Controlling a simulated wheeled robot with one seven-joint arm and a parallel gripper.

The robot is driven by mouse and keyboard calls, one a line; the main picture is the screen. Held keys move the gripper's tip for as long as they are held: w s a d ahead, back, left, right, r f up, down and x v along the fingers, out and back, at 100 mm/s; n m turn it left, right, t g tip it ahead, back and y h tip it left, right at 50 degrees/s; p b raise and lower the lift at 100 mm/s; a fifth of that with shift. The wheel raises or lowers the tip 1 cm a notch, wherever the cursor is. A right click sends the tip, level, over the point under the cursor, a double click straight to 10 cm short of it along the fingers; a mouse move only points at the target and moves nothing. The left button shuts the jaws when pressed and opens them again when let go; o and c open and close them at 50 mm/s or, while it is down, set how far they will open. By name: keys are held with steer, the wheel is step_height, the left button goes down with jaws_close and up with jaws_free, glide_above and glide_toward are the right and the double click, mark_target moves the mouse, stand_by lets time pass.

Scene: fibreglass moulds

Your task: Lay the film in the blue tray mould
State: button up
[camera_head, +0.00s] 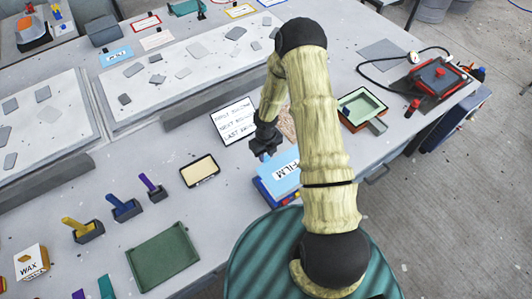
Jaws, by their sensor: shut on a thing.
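The film (283,173) is a light blue piece marked FILM, right below my gripper in the head view. My gripper (263,153) is shut, with its tips at the film's upper left edge. A small violet-blue bit shows at the tips; the exact grip is too small to see. The blue tray mould (264,194) seems to be the dark blue piece with red parts under the film, near the table's front edge. The film covers most of it, and my arm hides its right side. I cannot tell whether the film touches it.
A written card (234,119) and a cream-filled tray (200,170) lie left of my gripper. Handled tools (122,208), a green tray (163,256) and a WAX box (31,262) are at lower left. A pale green mould (362,106) is right of my arm.

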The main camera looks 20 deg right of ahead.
mark_target(267, 162)
steer(key=shift+f+b, duration=2.2)
steer(key=shift+f, duration=1.1)
steer(key=shift+c, duration=0.4)
steer(key=shift+s+y, duration=0.1)
steer(key=shift+y, duration=0.2)
jaws_close()
steer(key=shift+f+b, duration=0.45)
steer(key=shift+b, duration=0.1)
steer(key=shift+t+b, duration=0.5)
steer(key=shift+b, duration=2)
steer(key=shift+d+r, duration=0.1)
steer(key=shift+r, duration=0.2)
steer(key=shift+b, duration=0.65)
steer(key=shift+s+f+b, duration=0.1)
steer(key=shift+f+b, duration=0.75)
